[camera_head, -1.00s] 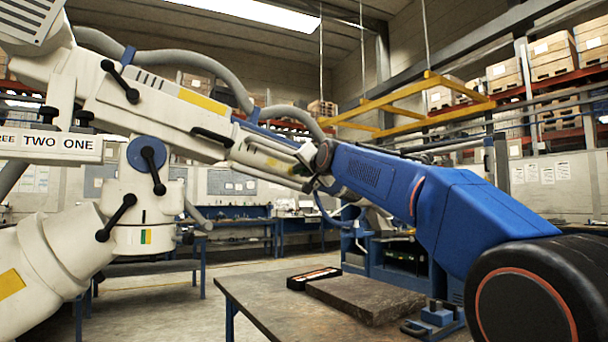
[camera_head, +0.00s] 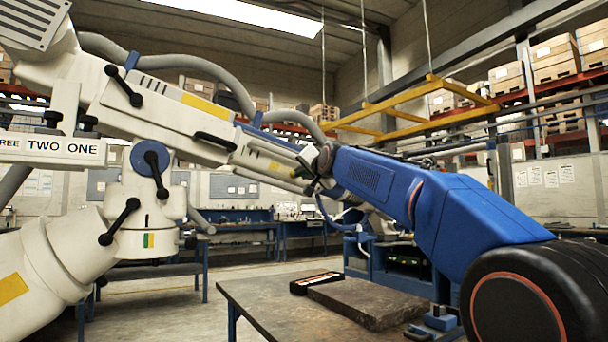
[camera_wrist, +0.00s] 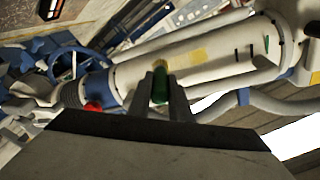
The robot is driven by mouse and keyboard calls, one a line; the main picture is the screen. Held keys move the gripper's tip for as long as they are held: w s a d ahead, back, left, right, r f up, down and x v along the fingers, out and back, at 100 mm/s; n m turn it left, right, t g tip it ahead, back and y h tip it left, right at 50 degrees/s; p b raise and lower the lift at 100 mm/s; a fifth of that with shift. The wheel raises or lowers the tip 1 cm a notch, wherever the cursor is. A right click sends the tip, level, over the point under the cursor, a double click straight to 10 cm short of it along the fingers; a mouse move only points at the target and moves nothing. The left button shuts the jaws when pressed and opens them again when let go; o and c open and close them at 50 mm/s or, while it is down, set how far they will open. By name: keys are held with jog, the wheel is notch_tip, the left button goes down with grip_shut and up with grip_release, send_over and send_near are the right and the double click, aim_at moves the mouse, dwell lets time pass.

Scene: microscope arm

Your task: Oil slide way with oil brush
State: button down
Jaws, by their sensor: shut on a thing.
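My gripper (camera_wrist: 161,80) is shut on the oil brush (camera_wrist: 160,88), a small green piece with a yellow tip, in the wrist view. The brush points away from my wrist, and its tip overlaps the white microscope arm (camera_wrist: 215,65) behind it. I cannot tell whether the tip touches it. In the head view the white microscope arm (camera_head: 165,120) slopes down to the right, and my blue arm reaches its lower end. A pale rail-like part (camera_head: 265,160) lies there. I cannot tell for certain which surface is the slide way. The brush is not clear in the head view.
A dark-topped table (camera_head: 270,300) holds a thick plate (camera_head: 365,300) and a black tray (camera_head: 315,282). A grey hose (camera_head: 225,75) runs above the microscope arm. In the wrist view a blue handwheel (camera_wrist: 80,63) and red knob (camera_wrist: 93,106) lie left of the gripper.

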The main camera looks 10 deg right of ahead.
jog(key=shift+w+r, duration=0.25)
jog(key=shift+w, duration=0.15)
jog(key=shift+a, duration=0.1)
jog(key=s+a+r, duration=0.1)
jog(key=s+a, duration=0.1)
jog(key=a, duration=0.4)
jog(key=shift+a+r, duration=0.2)
jog(key=shift+r, duration=0.2)
dwell(0.5)
jog(key=shift+d, duration=0.1)
jog(key=shift+w+d+f, duration=0.3)
jog(key=shift+w+d, duration=0.05)
jog(key=shift+d, duration=0.7)
jog(key=shift+w+d+f, duration=0.3)
jog(key=shift+d+f, duration=0.05)
jog(key=shift+d, duration=0.7)
jog(key=shift+w+d+f, duration=0.3)
jog(key=shift+w+d, duration=0.05)
jog(key=shift+d, duration=0.7)
jog(key=shift+s, duration=0.1)
jog(key=shift+s+d+f, duration=0.1)
jog(key=shift+s+f, duration=0.45)
jog(key=shift+s, duration=0.25)
jog(key=shift+s+d+f, duration=0.15)
jog(key=shift+s+f, duration=0.4)
jog(key=shift+s, duration=0.25)
jog(key=shift+s+d+f, duration=0.1)
jog(key=shift+s+f, duration=0.45)
jog(key=shift+s, duration=0.25)
